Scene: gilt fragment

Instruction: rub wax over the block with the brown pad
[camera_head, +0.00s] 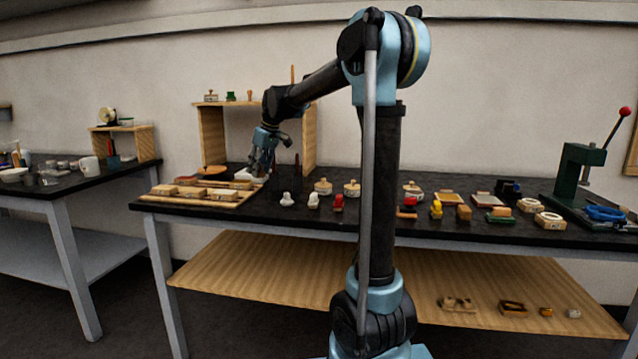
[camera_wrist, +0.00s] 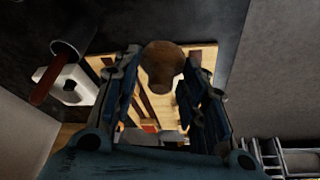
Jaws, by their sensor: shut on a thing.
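My gripper (camera_head: 262,172) is low over the back right of a wooden tray (camera_head: 230,203) at the left end of the dark table. In the wrist view my gripper (camera_wrist: 160,92) has its fingers on either side of a brown, round-topped piece (camera_wrist: 163,60), apparently the brown pad, and is shut on it. Its underside is hidden. Several pale wooden blocks, one being this front block (camera_head: 222,195), lie on the tray. I cannot tell which is the task's block, or whether the pad touches one. The wax cannot be made out.
A brown round thing (camera_head: 214,170) lies behind the tray. A wooden shelf frame (camera_head: 309,140) stands at the back. Small stamps and pads line the table to the right, up to a green press (camera_head: 580,175). In the wrist view a red-brown rod (camera_wrist: 47,80) lies left of my fingers.

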